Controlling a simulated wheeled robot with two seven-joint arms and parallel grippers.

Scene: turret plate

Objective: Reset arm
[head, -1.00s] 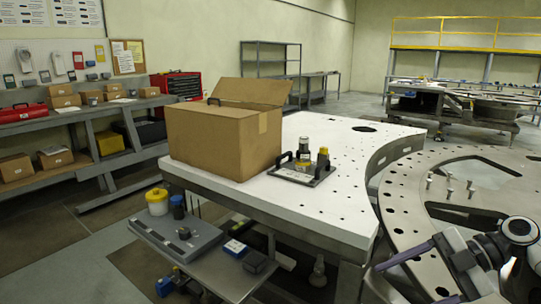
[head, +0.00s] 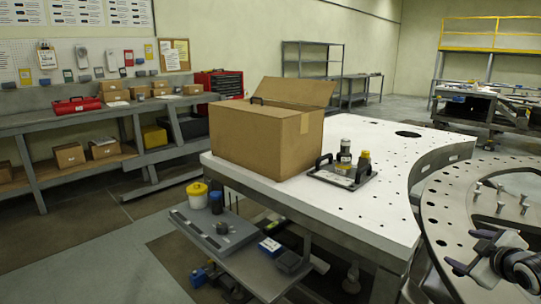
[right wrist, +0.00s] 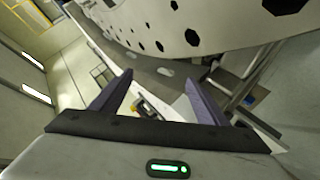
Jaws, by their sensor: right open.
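My right gripper (head: 467,250) is at the lower right of the head view, over the front part of the grey ring-shaped turret plate (head: 436,222). In the right wrist view its two purple fingers stand wide apart with nothing between them (right wrist: 158,77). The pale plate edge with dark holes (right wrist: 215,35) crosses the top of that view, beyond the fingertips. My left gripper is not in view.
An open cardboard box (head: 255,140) and a black tray (head: 340,176) with fittings stand on the white table (head: 385,215). Several bolts (head: 500,197) stand on the turret plate. A lower shelf (head: 262,262) holds a yellow-lidded tub (head: 197,196). Floor is clear at front left.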

